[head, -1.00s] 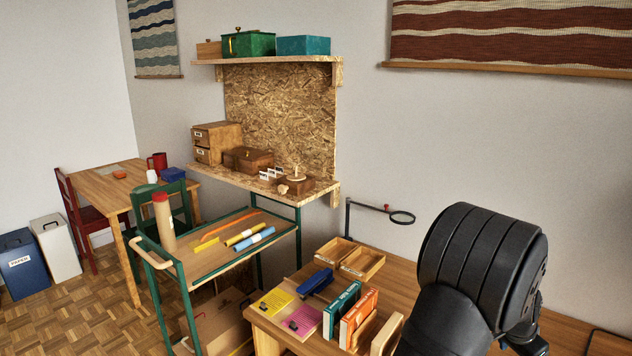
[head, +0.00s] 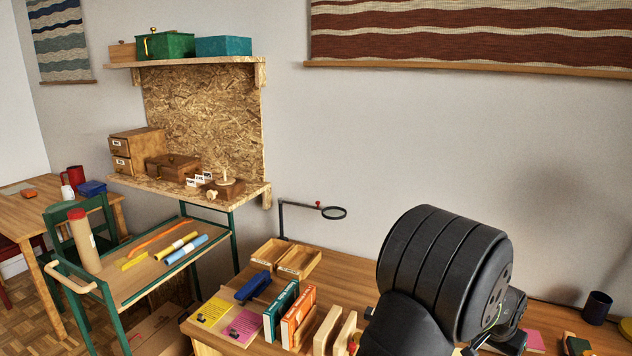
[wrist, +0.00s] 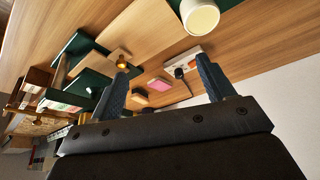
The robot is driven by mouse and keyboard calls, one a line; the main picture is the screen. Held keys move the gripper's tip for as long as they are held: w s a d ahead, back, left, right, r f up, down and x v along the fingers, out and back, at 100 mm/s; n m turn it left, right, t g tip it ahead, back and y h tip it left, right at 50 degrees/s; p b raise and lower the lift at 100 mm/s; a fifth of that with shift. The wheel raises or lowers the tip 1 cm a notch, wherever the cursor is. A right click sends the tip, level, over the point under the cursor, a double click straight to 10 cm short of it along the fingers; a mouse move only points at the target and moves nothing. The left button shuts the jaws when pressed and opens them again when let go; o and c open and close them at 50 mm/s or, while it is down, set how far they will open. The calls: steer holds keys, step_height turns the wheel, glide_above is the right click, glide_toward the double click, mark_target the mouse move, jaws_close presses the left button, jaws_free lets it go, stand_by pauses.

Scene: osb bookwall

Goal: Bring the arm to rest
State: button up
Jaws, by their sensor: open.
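My arm (head: 440,275) is a large black rounded link at the lower right of the head view, over the wooden desk. My gripper (wrist: 162,72) shows in the wrist view with its two dark fingers spread apart. It is open and I see nothing held between the fingers. The wrist view is tilted, with the desk top in its upper part. In the head view the fingers are hidden or cut off.
Books (head: 298,318), a blue stapler (head: 253,287) and wooden trays (head: 298,262) stand on the desk left of my arm. A magnifier (head: 333,212) stands behind. A dark cup (head: 596,307) is at right. A green cart (head: 150,270) stands left. A white cup (wrist: 199,16) shows in the wrist view.

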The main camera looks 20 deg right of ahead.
steer(key=w+f, duration=0.1)
steer(key=w, duration=0.1)
steer(key=w+f, duration=0.1)
steer(key=w, duration=0.1)
steer(key=w+f, duration=0.1)
steer(key=w, duration=0.1)
steer(key=shift+w+f, duration=0.1)
steer(key=shift+f, duration=0.25)
steer(key=shift+o, duration=0.4)
steer(key=o, duration=0.5)
steer(key=shift+d, duration=0.1)
steer(key=shift+f, duration=0.1)
